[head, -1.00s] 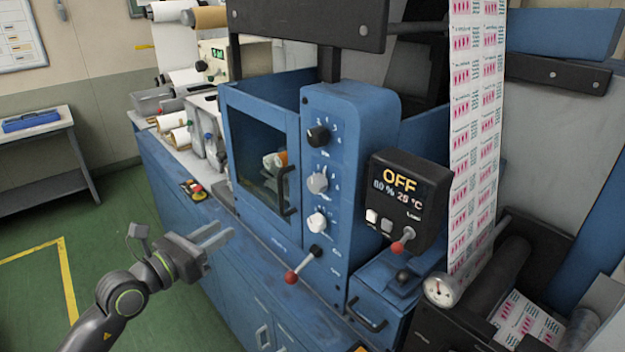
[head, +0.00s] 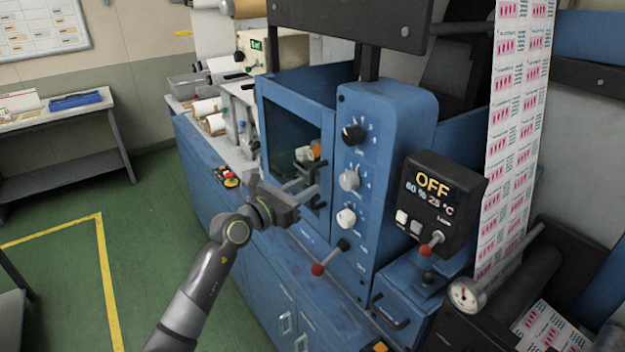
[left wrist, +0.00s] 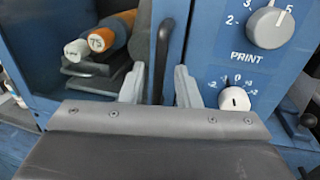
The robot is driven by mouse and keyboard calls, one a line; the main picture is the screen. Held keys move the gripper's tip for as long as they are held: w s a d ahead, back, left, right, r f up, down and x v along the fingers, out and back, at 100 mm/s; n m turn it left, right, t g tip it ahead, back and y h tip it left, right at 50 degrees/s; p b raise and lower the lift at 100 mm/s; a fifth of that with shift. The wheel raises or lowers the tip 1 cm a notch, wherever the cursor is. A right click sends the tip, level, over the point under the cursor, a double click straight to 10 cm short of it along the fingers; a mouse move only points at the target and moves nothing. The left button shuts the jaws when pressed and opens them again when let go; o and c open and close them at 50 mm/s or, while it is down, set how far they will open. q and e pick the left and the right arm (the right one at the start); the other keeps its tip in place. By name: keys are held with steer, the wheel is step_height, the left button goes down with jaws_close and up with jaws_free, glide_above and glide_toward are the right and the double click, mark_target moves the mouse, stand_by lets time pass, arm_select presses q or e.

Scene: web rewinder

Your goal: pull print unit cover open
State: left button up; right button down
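The print unit cover (head: 299,98) is a blue-framed door with a see-through window on the front of the blue machine, and it looks closed. Its dark upright handle (left wrist: 163,58) is on the right side of the door; in the head view my gripper partly hides it. My left gripper (head: 305,188) is at the handle, with its fingers pointing at the door. In the left wrist view its two grey fingers (left wrist: 157,86) are apart, one on each side of the handle, with gaps showing. My right gripper is in neither view.
A display box (head: 437,200) reading OFF juts out farther right. A red and yellow stop button (head: 230,180) is on the ledge to the left. Green floor is free at left.

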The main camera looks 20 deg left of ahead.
mark_target(311, 184)
arm_select(q)
steer(key=shift+x, duration=1.8)
steer(key=shift+c, duration=0.2)
jaws_close()
